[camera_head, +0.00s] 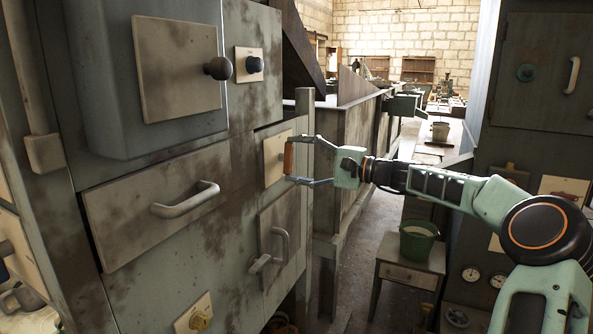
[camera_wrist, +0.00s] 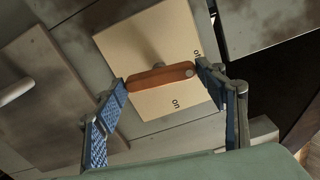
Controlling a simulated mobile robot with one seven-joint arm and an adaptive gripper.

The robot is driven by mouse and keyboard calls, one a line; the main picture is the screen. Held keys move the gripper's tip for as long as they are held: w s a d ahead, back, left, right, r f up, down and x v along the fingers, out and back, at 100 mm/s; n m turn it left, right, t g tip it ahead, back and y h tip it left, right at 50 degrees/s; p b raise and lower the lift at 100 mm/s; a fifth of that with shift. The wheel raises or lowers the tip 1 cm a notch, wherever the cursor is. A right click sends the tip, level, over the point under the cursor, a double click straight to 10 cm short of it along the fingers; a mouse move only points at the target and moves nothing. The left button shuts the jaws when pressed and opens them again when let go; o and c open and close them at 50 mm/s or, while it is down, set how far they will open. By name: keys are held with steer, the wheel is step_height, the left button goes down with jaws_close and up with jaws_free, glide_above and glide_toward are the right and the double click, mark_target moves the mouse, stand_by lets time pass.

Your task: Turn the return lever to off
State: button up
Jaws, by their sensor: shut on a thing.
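The return lever (camera_head: 289,158) is an orange-brown bar on a beige plate (camera_head: 272,158) on the grey cabinet front. In the head view it stands about upright. In the wrist view, the lever (camera_wrist: 160,77) lies across the plate (camera_wrist: 140,42), whose printed labels read "on" by one edge and "off" by another. My gripper (camera_head: 293,159) reaches in from the right with its fingers above and below the lever. In the wrist view, the blue pads of my gripper (camera_wrist: 163,76) close on the lever's two ends. The lever's shaft is partly hidden behind the bar.
Left of the plate is a drawer with a curved handle (camera_head: 186,203); below is a door with a handle (camera_head: 273,250). A black round knob (camera_head: 218,68) sits above. A small table (camera_head: 408,275) carries a green bucket (camera_head: 418,242). The aisle behind is open.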

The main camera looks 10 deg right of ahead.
steer(key=shift+f+n+b, duration=0.1)
steer(key=shift+n+b, duration=0.45)
steer(key=shift+n, duration=0.15)
steer(key=o, duration=1.2)
steer(key=shift+c, duration=0.2)
steer(key=v, duration=1.2)
